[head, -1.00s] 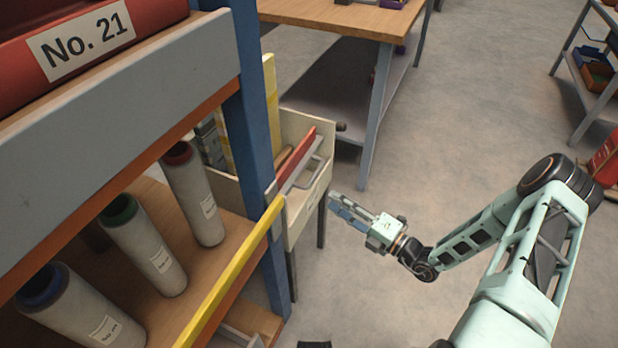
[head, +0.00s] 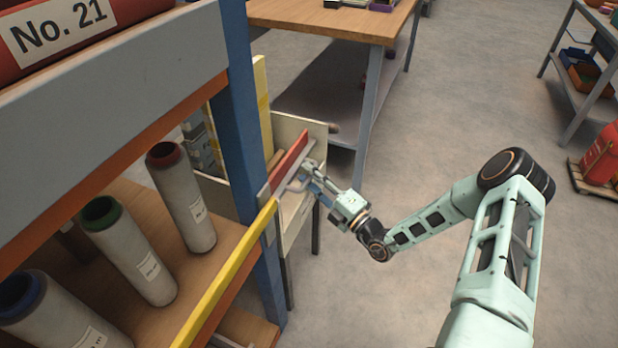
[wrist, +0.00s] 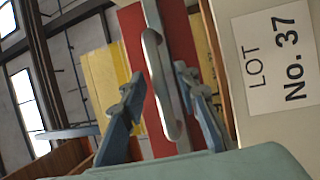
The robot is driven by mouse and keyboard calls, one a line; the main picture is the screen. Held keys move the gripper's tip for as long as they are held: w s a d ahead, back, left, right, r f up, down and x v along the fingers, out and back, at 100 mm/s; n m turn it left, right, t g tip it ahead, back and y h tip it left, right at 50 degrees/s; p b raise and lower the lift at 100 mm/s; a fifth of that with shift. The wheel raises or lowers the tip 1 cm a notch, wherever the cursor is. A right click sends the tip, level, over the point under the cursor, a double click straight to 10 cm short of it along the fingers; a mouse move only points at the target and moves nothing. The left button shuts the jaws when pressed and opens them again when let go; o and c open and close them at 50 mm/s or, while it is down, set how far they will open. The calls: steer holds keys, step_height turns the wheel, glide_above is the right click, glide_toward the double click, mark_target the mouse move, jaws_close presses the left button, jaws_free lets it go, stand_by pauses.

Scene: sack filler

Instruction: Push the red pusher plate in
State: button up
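The red pusher plate (head: 289,153) stands upright at the open side of a cream box (head: 312,128), just right of the blue rack post. It also shows as a red panel (wrist: 182,50) in the wrist view. A grey metal bar with a loop handle (wrist: 157,78) is on its near face. My gripper (head: 311,176) is at the handle, coming from the right. In the wrist view my gripper (wrist: 158,86) is open, one finger on each side of the handle. I cannot tell whether the fingers touch it.
A white label (wrist: 275,58) is on the cream box wall. A rack with a blue post (head: 243,140), yellow rail (head: 225,272) and several rolls stands at left. A wooden table (head: 335,23) is behind.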

steer(key=shift+a, duration=0.1)
jaws_close()
stand_by(0.3)
steer(key=w+a, duration=0.2)
steer(key=a, duration=0.5)
steer(key=shift+w+p, duration=0.3)
steer(key=shift+w, duration=0.1)
jaws_free()
